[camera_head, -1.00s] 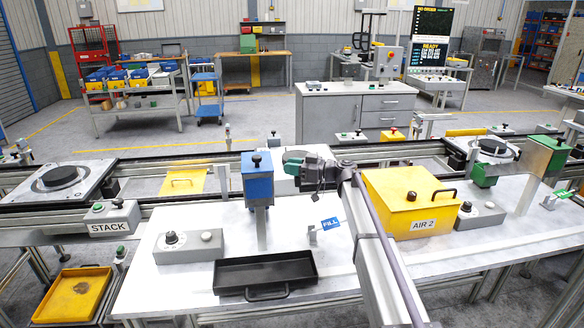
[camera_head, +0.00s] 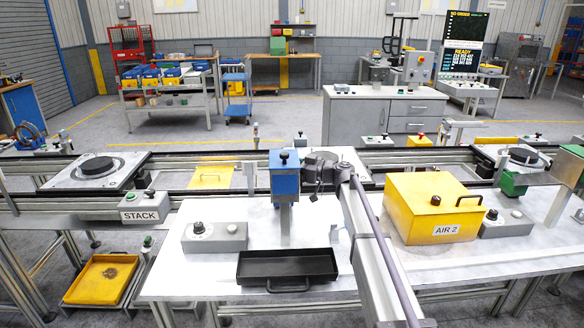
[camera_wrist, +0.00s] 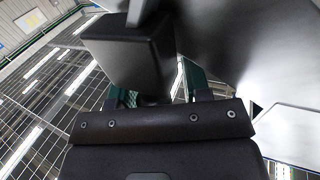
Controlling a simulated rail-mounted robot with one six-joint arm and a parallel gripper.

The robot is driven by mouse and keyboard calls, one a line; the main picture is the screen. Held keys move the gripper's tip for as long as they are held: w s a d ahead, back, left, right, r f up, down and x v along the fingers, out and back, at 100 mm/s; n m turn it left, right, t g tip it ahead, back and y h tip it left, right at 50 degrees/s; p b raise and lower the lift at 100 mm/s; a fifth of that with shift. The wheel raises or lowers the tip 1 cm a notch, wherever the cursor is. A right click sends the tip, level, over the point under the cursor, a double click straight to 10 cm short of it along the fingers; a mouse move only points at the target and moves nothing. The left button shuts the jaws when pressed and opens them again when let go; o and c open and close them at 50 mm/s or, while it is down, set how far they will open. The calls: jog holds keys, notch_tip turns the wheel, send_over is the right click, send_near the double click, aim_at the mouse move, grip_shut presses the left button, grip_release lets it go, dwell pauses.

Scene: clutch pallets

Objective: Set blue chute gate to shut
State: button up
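The blue chute gate box (camera_head: 285,174) stands on a grey post on the white bench in the head view, with a small black knob (camera_head: 284,156) on top. My gripper (camera_head: 314,184) is just to its right, and the head view does not show clearly whether they touch. In the wrist view a dark block (camera_wrist: 128,62) fills the space in front of the gripper's dark mount. Green parts show on both sides of that block. The finger gap is hidden.
A black tray (camera_head: 287,267) lies in front of the post. A grey control box (camera_head: 215,238) is to the left, and a yellow AIR 2 box (camera_head: 432,210) is to the right of my arm. A conveyor rail with pallets (camera_head: 95,170) runs behind.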

jog(key=shift+o, duration=0.3)
jog(key=shift+d, duration=0.15)
jog(key=v, duration=1)
jog(key=shift+d, duration=0.3)
jog(key=shift+s, duration=0.15)
